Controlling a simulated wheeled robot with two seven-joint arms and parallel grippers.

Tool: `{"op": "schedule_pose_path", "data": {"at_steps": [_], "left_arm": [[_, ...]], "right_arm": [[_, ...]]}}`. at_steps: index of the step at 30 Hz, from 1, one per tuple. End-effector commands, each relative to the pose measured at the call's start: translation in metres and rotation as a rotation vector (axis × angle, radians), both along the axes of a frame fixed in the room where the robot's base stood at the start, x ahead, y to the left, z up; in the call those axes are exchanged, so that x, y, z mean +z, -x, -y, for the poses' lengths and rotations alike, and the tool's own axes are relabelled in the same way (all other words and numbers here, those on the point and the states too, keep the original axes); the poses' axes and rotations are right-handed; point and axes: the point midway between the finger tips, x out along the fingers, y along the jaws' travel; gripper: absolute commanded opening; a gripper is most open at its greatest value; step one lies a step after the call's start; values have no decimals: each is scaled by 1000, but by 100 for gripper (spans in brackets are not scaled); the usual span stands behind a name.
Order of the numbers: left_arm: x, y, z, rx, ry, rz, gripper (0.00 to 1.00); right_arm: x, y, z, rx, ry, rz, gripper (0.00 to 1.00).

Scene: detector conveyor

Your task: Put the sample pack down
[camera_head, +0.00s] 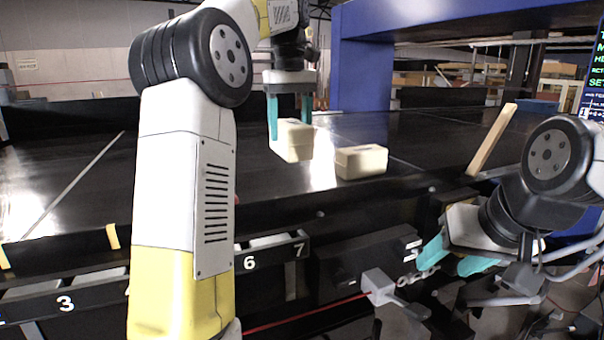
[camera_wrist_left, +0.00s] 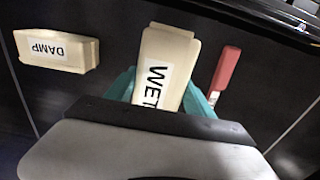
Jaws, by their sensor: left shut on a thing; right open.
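My left gripper (camera_head: 289,118) reaches over the black conveyor belt (camera_head: 75,165) with its teal fingers pointing down. It is shut on a cream sample pack (camera_head: 292,142), which in the left wrist view (camera_wrist_left: 178,47) carries a white label reading "WET". I cannot tell whether this pack touches the belt. A second cream pack (camera_head: 361,162) lies on the belt just right of the held one, apart from it. In the left wrist view its label reads "DAMP" (camera_wrist_left: 55,52). My right gripper (camera_head: 452,262) is open and empty, low in front of the conveyor at the right.
A red-handled object (camera_wrist_left: 224,70) lies beside the held pack in the left wrist view. A blue scanner frame (camera_head: 362,75) stands over the belt behind. A wooden strip (camera_head: 492,140) leans at the right. Numbered bins (camera_head: 66,303) line the front edge. Belt left of my arm is clear.

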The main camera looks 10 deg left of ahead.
Motion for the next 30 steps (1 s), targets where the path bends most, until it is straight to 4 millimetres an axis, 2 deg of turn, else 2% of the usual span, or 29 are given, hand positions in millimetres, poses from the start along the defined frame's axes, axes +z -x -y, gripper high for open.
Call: {"op": "schedule_pose_path", "data": {"at_steps": [6,11,18,30], "left_arm": [[-36,1,0,0,0,-2,0],[-50,1,0,0,1,-1,0],[-82,1,0,1,1,-1,0],[-88,0,0,0,0,0,0]], "right_arm": [[0,0,0,0,0,0,54],[0,0,0,0,0,0,54],[0,0,0,0,0,0,54],[0,0,0,0,0,0,54]]}}
